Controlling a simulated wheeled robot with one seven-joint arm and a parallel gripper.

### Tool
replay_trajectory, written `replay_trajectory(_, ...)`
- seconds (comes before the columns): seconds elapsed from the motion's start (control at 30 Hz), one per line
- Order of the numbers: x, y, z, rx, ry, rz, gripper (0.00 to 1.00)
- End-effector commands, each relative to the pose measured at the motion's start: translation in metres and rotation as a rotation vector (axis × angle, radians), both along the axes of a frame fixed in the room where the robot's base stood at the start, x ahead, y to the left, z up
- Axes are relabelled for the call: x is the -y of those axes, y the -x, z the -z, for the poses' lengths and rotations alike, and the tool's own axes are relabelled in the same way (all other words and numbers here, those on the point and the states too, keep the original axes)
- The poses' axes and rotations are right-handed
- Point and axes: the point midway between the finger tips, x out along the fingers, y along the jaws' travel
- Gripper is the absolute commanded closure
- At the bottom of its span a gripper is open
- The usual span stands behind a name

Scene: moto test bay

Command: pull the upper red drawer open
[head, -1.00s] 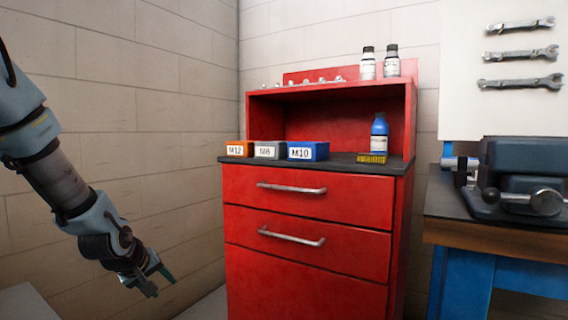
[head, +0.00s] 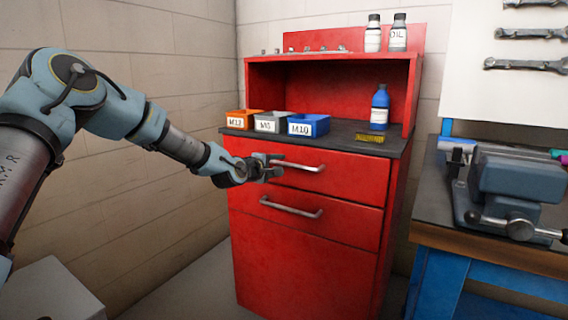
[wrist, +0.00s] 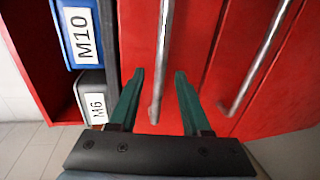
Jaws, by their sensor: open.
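The upper red drawer (head: 345,178) is the top drawer of the red cabinet and looks closed, flush with the front. Its silver bar handle (head: 305,166) runs across the front. My gripper (head: 270,167) is at the handle's left end in the head view. In the wrist view the two green fingers of my gripper (wrist: 158,98) are open, with the upper drawer's handle (wrist: 161,60) reaching between them. The fingers lie on either side of the bar with gaps; I cannot tell their exact depth. The upper drawer's face also shows in the wrist view (wrist: 190,40).
The lower drawer's handle (head: 291,208) is just below. On the worktop stand an orange bin (head: 238,120), a grey M6 bin (head: 268,122), a blue M10 bin (head: 308,125) and a blue bottle (head: 380,108). A workbench with a vise (head: 515,185) stands right.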

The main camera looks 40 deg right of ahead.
Motion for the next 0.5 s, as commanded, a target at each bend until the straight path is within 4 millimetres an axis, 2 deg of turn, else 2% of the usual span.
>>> replay_trajectory(0.03,0.009,-0.001,0.001,0.000,0.002,0.001,0.52)
replay_trajectory(0.2,0.027,-0.007,0.005,0.002,0.000,0.001,0.52)
replay_trajectory(0.5,0.034,-0.009,0.007,0.002,-0.001,0.000,0.52)
